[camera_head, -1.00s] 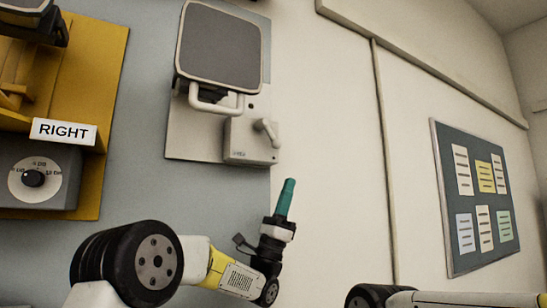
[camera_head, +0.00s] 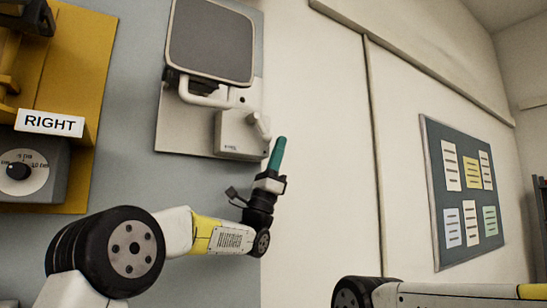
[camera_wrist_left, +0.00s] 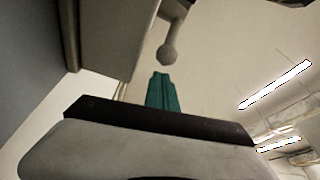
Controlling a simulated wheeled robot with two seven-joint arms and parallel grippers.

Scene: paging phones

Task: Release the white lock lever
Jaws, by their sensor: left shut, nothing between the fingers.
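The white lock lever (camera_head: 261,126) sticks out from the right side of a white box (camera_head: 238,134) on the wall panel. Its rounded knob also shows in the left wrist view (camera_wrist_left: 168,53), just beyond my fingertips. My left gripper (camera_head: 277,153) has teal fingers pressed together and is empty. It points up, just below and slightly right of the lever. In the left wrist view the fingers (camera_wrist_left: 162,92) show a small gap to the knob. My right gripper is out of view; only part of my right arm shows at the lower right.
Above the box is a dark-faced panel (camera_head: 211,40) with a white bar handle (camera_head: 203,97) under it. A yellow board with a RIGHT label (camera_head: 50,122) and a dial (camera_head: 20,171) is at the left. A notice board (camera_head: 463,193) hangs at the right. The wall between is bare.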

